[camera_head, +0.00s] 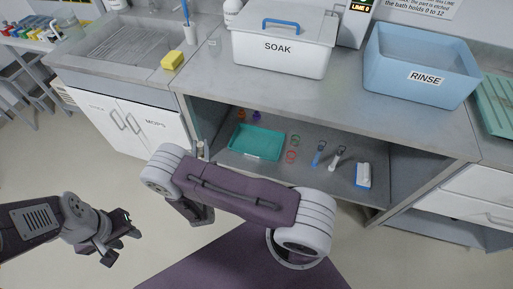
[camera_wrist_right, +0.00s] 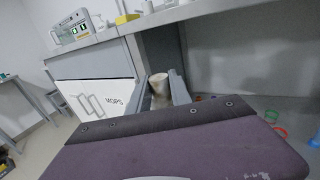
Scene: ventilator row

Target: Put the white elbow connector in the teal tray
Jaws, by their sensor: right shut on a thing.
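The teal tray (camera_head: 256,142) lies on the lower shelf under the counter, toward its left end, and looks empty. My right gripper (camera_head: 200,149) is in front of the shelf's left end, left of the tray and apart from it. In the right wrist view my right gripper (camera_wrist_right: 161,90) is shut on a whitish tubular piece, the white elbow connector (camera_wrist_right: 159,86). Only its round upper part shows; any bend is hidden. My left gripper (camera_head: 122,247) is open and empty over the floor at lower left, far from the shelf.
Red and green rings (camera_head: 292,155), a blue-handled tool (camera_head: 318,153), a white tool (camera_head: 335,160) and a blue-and-white brush (camera_head: 363,175) lie right of the tray. The counter edge overhangs the shelf. A SOAK box (camera_head: 282,62) and a RINSE basin (camera_head: 410,78) stand above.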

